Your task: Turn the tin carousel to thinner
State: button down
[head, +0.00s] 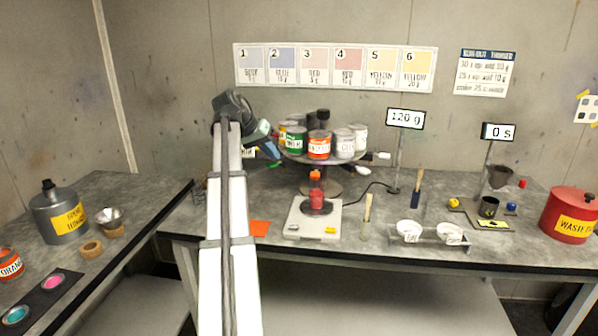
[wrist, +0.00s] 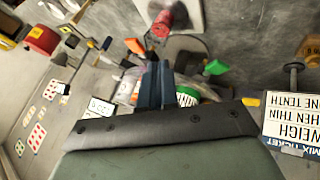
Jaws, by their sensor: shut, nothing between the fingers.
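The tin carousel (head: 345,159) stands at the back middle of the bench in the head view, a round tray on a dark post. It carries a green tin (head: 296,141), an orange tin (head: 319,146), a grey tin (head: 343,144) and others, with coloured handles sticking out from its rim. I cannot read which tin is thinner. My gripper (head: 266,146) is at the carousel's left side, shut and empty. In the wrist view my fingers (wrist: 158,78) are together among the tins, between an orange handle (wrist: 135,46) and a green one (wrist: 215,67). Whether they touch anything is unclear.
Posts carry displays reading 120 g (head: 405,118) and 0 s (head: 498,132). White cups (head: 410,229) sit at the front right. A large yellow-labelled can (head: 52,225) stands on the left bench.

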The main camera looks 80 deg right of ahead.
jog(key=s+d+f, duration=0.3)
jog(key=s+f, duration=0.5)
jog(key=shift+s+d, duration=0.35)
dwell(0.4)
jog(key=s+d+n+t+h, duration=0.1)
jog(key=s+d+n, duration=0.1)
jog(key=s, duration=0.7)
jog(key=s+d+n+t+h, duration=0.1)
jog(key=s+n, duration=0.2)
jog(key=s, duration=0.6)
jog(key=shift+s+d+n+t, duration=0.3)
jog(key=shift+s+d, duration=0.05)
jog(key=shift+s, duration=0.05)
